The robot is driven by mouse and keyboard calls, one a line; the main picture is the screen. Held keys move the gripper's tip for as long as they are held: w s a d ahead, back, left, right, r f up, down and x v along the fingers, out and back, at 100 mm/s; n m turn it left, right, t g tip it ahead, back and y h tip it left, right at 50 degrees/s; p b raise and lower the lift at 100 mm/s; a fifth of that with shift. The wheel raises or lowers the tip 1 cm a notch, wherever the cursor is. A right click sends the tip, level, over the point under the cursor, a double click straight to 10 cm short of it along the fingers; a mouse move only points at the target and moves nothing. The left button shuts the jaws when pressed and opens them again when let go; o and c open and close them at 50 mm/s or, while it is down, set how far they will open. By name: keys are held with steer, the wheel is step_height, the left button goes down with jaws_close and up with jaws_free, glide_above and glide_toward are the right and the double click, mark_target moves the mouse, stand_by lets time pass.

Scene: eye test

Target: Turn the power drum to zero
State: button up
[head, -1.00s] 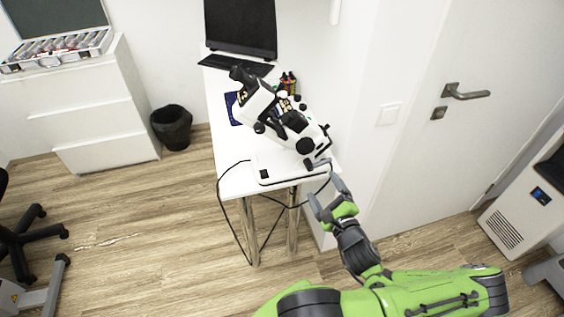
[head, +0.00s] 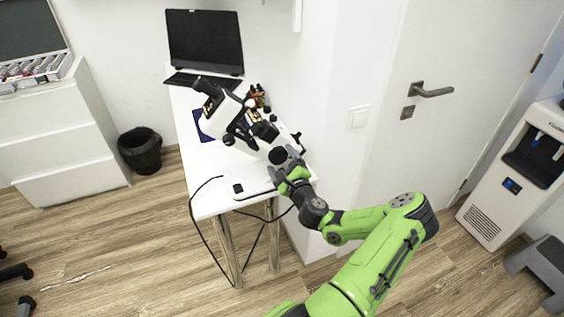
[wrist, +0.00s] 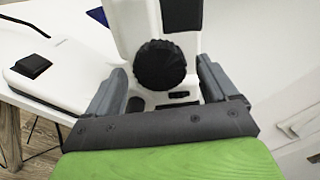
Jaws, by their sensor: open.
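The white and black microscope (head: 232,117) stands on the white desk, with its base toward the front edge. In the wrist view a ribbed black round knob (wrist: 160,65) on the white microscope body (wrist: 128,28) faces me. My gripper (head: 283,163) is at the microscope's near right side; in the wrist view its open fingers (wrist: 162,75) are left and right of the knob, with gaps showing. Small dark parts (wrist: 180,96) are below the knob. A black switch (wrist: 32,66) is on the base at left. I cannot tell which part is the power drum.
A black cable (head: 193,205) hangs off the front of the white desk (head: 207,192). A wall and door (head: 440,130) are to the right.

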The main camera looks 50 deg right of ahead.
steer(key=shift+c, duration=0.3)
steer(key=c, duration=1)
steer(key=shift+f+n, duration=0.1)
steer(key=shift+n, duration=0.2)
steer(key=n+b, duration=0.3)
steer(key=shift+w+f, duration=0.1)
steer(key=n+b, duration=0.4)
steer(key=shift+n, duration=0.4)
steer(key=o, duration=1.1)
steer(key=shift+c, duration=0.2)
